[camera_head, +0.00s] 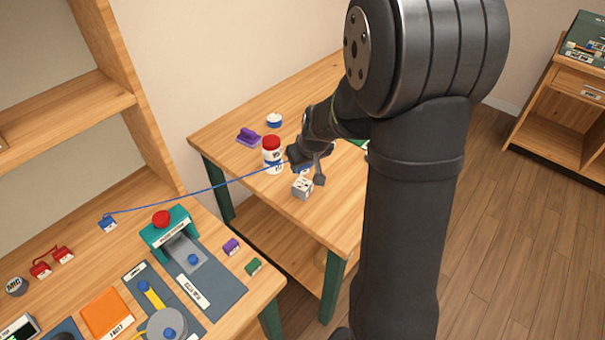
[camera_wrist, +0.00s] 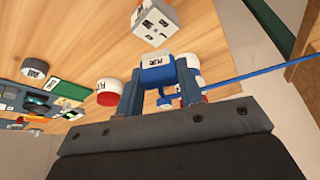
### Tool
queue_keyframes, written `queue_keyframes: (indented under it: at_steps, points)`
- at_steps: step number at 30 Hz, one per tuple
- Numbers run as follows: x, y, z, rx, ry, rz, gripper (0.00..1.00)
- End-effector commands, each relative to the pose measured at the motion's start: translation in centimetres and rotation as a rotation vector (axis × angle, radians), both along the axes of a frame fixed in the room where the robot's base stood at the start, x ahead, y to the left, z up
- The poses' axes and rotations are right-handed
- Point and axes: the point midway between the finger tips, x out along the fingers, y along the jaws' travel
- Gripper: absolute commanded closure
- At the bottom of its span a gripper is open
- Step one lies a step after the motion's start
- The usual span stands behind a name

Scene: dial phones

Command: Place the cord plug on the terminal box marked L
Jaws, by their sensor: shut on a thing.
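My gripper (camera_head: 312,168) is over the far table in the head view, shut on the blue cord plug. In the wrist view the blue plug (camera_wrist: 157,73), with a white label, sits between the two fingers of my gripper (camera_wrist: 159,90). A blue cord (camera_head: 205,188) runs from it to a small blue-and-white block (camera_head: 108,223) on the near bench. A white box with dark marks (camera_head: 302,188) stands on the table just below my gripper; it also shows beyond the plug in the wrist view (camera_wrist: 154,22). I cannot read an L on any box.
A white jar with a red lid (camera_head: 271,152) stands left of my gripper. Behind it are a purple object (camera_head: 249,137) and a small blue-and-white round item (camera_head: 274,120). The near bench holds a teal device with a red button (camera_head: 163,220). The table's front right is clear.

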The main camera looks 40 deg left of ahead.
Motion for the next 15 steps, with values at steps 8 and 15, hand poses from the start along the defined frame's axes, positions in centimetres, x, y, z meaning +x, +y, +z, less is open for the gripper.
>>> queue_keyframes:
  at_steps: [8,15]
  points:
    - [-0.1,0.2,-2.6,-0.002,0.003,-0.001,0.88]
    - [-0.1,0.3,-4.2,0.001,-0.001,0.0,0.88]
